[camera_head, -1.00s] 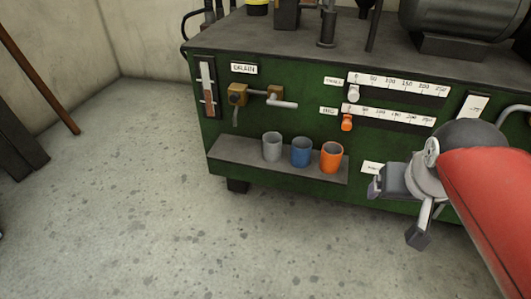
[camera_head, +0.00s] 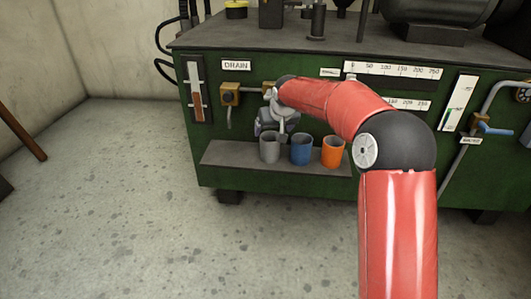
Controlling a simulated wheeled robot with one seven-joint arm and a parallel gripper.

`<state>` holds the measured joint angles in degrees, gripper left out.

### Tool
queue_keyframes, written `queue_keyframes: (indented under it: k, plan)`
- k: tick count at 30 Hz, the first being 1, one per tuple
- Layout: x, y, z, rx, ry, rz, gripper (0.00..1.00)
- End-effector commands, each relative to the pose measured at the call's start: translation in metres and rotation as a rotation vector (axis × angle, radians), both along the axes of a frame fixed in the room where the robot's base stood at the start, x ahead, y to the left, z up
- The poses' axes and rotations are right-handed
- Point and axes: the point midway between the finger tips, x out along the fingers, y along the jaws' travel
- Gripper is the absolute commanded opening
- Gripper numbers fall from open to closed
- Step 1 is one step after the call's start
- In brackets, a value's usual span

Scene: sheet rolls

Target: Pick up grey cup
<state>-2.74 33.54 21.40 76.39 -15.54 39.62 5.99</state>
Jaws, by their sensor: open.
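The grey cup (camera_head: 269,149) stands upright on the shelf at the front of the green machine, leftmost in a row of three cups. My gripper (camera_head: 268,130) is just above and behind the grey cup in the picture, in front of the green panel. It is open and holds nothing. The fingers are small and partly hidden by the wrist and the cup, so I cannot tell whether they touch the cup.
A blue cup (camera_head: 301,150) and an orange cup (camera_head: 333,152) stand to the right on the same shelf (camera_head: 230,155). A brass drain valve (camera_head: 230,94) is on the panel at upper left. The concrete floor (camera_head: 140,200) at left is clear.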

Motion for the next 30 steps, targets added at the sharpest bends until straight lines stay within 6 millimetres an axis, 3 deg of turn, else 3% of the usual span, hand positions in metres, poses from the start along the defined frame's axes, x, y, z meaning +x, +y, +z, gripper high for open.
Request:
queue_keyframes:
  k: [15, 23, 30]
  plan:
    - [0.031, 0.014, -0.057, -0.001, 0.002, 0.001, 0.86]
    - [0.034, 0.015, -0.059, -0.002, 0.000, 0.000, 0.86]
    - [0.033, 0.015, -0.059, -0.002, 0.000, 0.000, 0.58]
